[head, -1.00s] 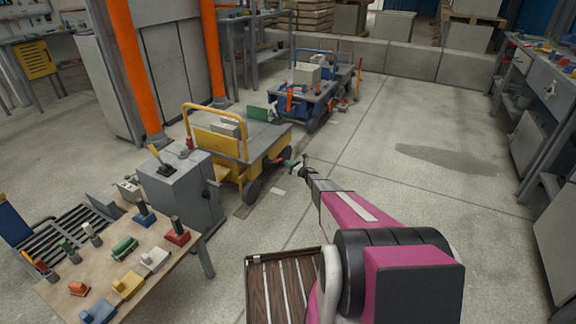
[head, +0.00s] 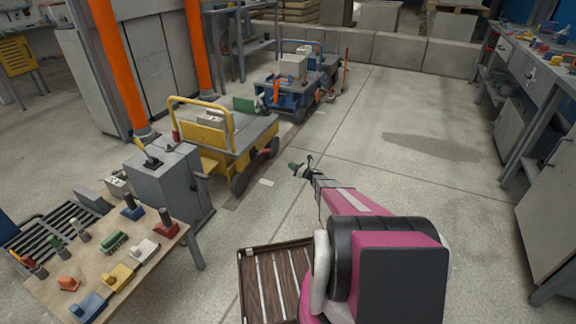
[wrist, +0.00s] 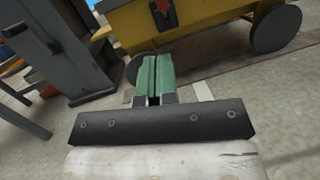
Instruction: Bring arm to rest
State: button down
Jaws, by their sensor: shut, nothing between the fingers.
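My arm, magenta and black, reaches forward from the lower right of the head view. My gripper (head: 296,167) is at its far end, over open floor to the right of the yellow cart. In the wrist view the gripper (wrist: 154,62) shows two green fingers pressed together with nothing between them. The yellow cart (wrist: 205,25) stands beyond the fingertips, apart from them.
A wooden table (head: 60,290) with several coloured blocks and a grey cabinet (head: 172,190) stand at left. The yellow cart (head: 215,135) and a blue cart (head: 290,92) stand beyond. A slatted wooden tray (head: 262,250) is beside my arm. A workbench (head: 545,90) lines the right. Middle floor is clear.

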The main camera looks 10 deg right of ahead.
jog(key=s+d+r+m+h, duration=0.1)
jog(key=s+r+m+h, duration=0.65)
jog(key=m, duration=0.55)
jog(key=s+r+m+h, duration=0.4)
jog(key=r+m+h, duration=0.4)
jog(key=r+m, duration=0.3)
jog(key=s+a+r+m+g, duration=0.3)
jog(key=s+m, duration=0.3)
jog(key=s, duration=0.6)
jog(key=s+a+r+m+g+y, duration=0.1)
jog(key=s+a+r+m+g, duration=0.2)
jog(key=s, duration=0.9)
jog(key=s+a+r+m+g, duration=0.4)
jog(key=s+m+g, duration=0.3)
jog(key=s+m, duration=0.3)
jog(key=s, duration=0.2)
jog(key=shift+s+a+g, duration=0.35)
jog(key=shift+s+g, duration=0.05)
